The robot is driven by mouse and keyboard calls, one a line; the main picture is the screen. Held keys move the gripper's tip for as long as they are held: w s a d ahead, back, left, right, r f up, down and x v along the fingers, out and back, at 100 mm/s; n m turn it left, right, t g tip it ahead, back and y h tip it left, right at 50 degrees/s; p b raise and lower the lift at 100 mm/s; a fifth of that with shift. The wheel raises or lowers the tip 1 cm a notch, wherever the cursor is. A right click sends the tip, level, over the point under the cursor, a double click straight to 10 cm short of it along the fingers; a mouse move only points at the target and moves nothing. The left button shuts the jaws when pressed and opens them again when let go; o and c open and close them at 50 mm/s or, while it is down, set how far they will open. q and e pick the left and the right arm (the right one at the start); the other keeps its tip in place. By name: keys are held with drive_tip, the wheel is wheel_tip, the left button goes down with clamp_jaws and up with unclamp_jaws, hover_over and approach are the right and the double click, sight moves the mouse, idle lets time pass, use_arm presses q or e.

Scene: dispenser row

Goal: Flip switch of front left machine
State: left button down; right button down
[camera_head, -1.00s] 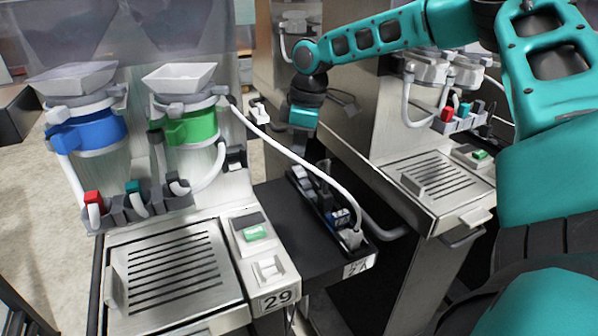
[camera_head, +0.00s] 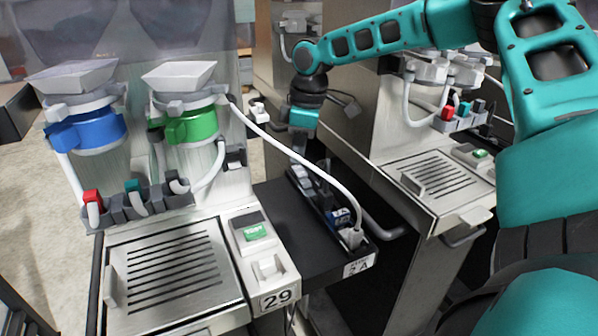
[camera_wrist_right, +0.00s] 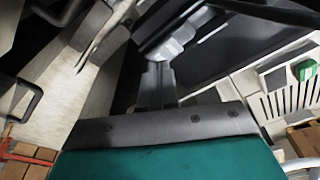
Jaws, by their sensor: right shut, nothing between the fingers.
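The front left machine (camera_head: 170,270) has a steel drip grille and the label 29. On its right side panel sit a green button or display (camera_head: 256,232) and a white rocker switch (camera_head: 268,268). I cannot tell the switch's position. My right gripper (camera_head: 300,160) points down over the black shelf right of this machine, behind and to the right of the switch and apart from it. It is shut and empty. Its dark fingers (camera_wrist_right: 157,85) also show in the right wrist view, close to a pale grey object (camera_wrist_right: 168,45). My left gripper is out of view.
The black shelf (camera_head: 285,210) holds a power strip (camera_head: 340,222) with a white cable (camera_head: 270,138) arching over it. A second machine (camera_head: 430,180) stands to the right. Blue (camera_head: 90,130) and green (camera_head: 190,127) dispensers rise behind the grille. Space above the switch panel looks clear.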

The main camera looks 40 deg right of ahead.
sight(298, 167)
drive_tip(key=shift+f+b, duration=0.5)
drive_tip(key=shift+f, duration=0.3)
drive_tip(key=shift+s+r, duration=0.1)
wheel_tip(298, 167, up, 7)
drive_tip(key=p, duration=0.6)
idle(0.3)
idle(0.6)
